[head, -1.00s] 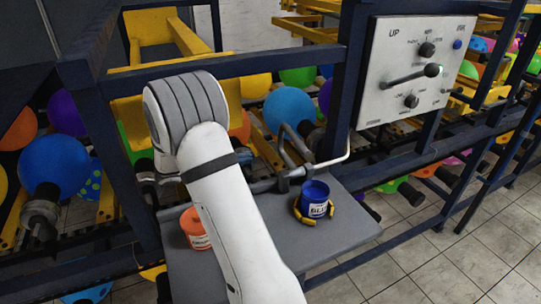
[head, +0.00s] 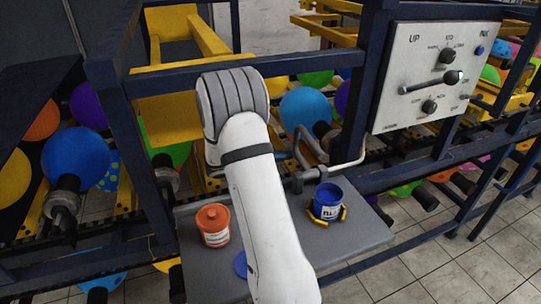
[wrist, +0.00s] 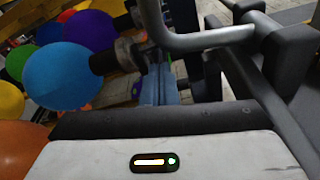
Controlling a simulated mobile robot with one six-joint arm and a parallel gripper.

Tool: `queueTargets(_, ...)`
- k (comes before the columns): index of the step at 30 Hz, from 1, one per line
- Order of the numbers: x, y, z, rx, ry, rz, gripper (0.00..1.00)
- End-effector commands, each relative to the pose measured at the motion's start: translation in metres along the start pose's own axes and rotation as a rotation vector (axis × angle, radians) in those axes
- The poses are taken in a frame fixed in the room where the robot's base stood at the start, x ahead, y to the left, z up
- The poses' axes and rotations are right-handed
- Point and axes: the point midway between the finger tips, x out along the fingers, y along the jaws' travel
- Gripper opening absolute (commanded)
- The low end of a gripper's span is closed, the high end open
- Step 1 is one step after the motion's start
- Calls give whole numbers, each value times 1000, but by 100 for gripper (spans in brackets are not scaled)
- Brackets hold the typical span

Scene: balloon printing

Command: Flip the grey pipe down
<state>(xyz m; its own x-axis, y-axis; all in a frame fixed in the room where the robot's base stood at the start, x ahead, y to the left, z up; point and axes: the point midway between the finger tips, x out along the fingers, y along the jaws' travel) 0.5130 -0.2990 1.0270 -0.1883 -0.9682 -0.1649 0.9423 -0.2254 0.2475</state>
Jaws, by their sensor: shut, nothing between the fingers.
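The grey pipe (head: 348,164) is a bent tube at the back edge of the grey shelf. One end rises in a loop beside the blue balloon, and the other bends out to the right. It passes through dark clamp blocks. In the wrist view the pipe (wrist: 210,40) crosses the top and enters a dark block (wrist: 285,50) at right. My gripper (wrist: 155,160) shows there only as a pale housing with a lit strip, below and close to the pipe; I see no contact. Its fingers are not clearly visible, and my arm hides it in the head view.
An open blue paint pot (head: 328,200) sits in a yellow holder on the shelf (head: 350,242). A control panel (head: 430,75) is at upper right. Dark frame bars and balloons surround the shelf.

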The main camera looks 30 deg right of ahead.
Motion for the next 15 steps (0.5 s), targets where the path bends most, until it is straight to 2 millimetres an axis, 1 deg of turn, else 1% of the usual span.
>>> queueTargets(3, 10, 0, 1, 0, 0, -1, 0)
queueTargets(6, 14, 0, 0, 1, 1, 0, 0)
queueTargets(15, 12, -1, 0, 1, 0, 0, 0)
